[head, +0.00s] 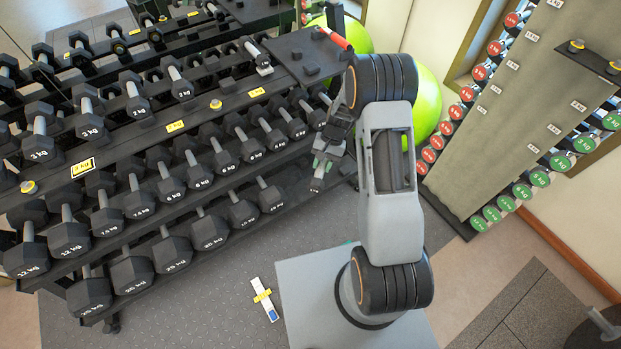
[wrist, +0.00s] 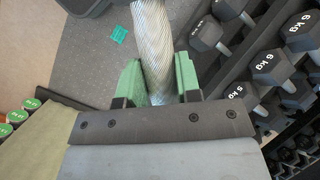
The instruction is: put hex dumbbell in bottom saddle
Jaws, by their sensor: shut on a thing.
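My gripper (wrist: 158,82) is shut on the knurled metal handle of the hex dumbbell (wrist: 151,35) in the wrist view, with a green finger on each side of it. A dark shape at the top left edge may be one of its heads. In the head view my gripper (head: 322,168) hangs beside the right end of the dumbbell rack (head: 215,140); the held dumbbell is hard to make out there. I cannot clearly tell the empty bottom saddle.
Several hex dumbbells fill the rack's tiers close to my gripper. Green exercise balls (head: 428,100) stand behind my arm. A second rack with red and green dumbbells (head: 540,178) is at the right. A white strip with yellow tape (head: 264,298) lies on the open floor in front.

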